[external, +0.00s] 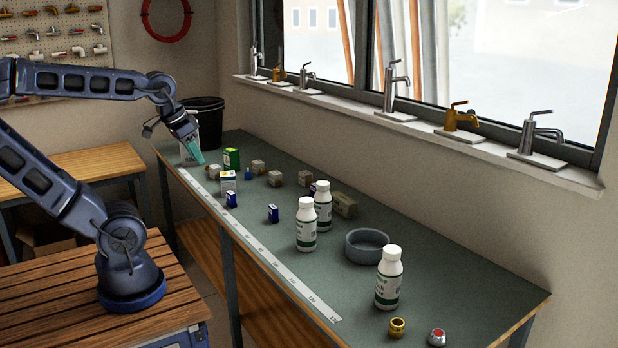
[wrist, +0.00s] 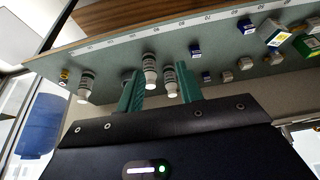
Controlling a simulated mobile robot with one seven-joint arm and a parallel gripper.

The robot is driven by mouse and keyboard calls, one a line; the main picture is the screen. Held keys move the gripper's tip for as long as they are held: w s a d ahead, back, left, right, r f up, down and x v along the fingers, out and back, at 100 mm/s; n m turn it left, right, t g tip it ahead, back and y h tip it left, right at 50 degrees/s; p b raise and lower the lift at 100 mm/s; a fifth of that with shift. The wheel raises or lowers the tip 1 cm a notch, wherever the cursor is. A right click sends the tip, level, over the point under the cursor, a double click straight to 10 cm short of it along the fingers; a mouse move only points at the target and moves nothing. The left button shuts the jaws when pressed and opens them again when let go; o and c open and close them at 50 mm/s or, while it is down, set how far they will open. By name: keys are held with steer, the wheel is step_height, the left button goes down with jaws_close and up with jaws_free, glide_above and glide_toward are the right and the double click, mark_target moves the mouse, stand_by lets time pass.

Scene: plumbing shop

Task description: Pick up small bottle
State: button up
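Three white bottles with green-banded labels stand upright on the bench: one at the front right (external: 388,285), one in the middle (external: 306,230) and one just behind it (external: 323,208). They also show in the wrist view as a left bottle (wrist: 85,88) and a close pair, one longer-looking (wrist: 150,70) and one partly behind a finger (wrist: 170,82). My gripper (external: 198,158) is above the bench's far left end, well away from the bottles. Its teal fingers (wrist: 160,72) are apart with nothing between them. I cannot tell which bottle is the small one.
The green bench top (external: 450,285) carries a grey round dish (external: 367,246), small blue boxes (external: 273,213), a green box (external: 232,158), brown blocks and a gold fitting (external: 397,327). A black bucket (external: 208,122) stands behind my gripper. Taps line the windowsill.

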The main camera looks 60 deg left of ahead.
steer(key=o, duration=1)
steer(key=w+d+f+n+g+h, duration=0.4)
steer(key=w+d+f+n, duration=0.15)
steer(key=d+f, duration=0.2)
steer(key=n+t+h, duration=0.3)
steer(key=n+h, duration=0.7)
steer(key=n, duration=0.2)
glide_toward(312, 220)
steer(key=s+d+r, duration=0.6)
steer(key=s+d, duration=0.1)
steer(key=s, duration=0.1)
steer(key=w+a+f+n+t, duration=0.2)
steer(key=w+a+n+t, duration=0.3)
steer(key=w+n+t, duration=0.25)
steer(key=shift+f, duration=3.65)
steer(key=shift+f+x, duration=0.2)
steer(key=shift+x, duration=1.5)
steer(key=shift+f+x, duration=0.2)
steer(key=shift+x, duration=1.5)
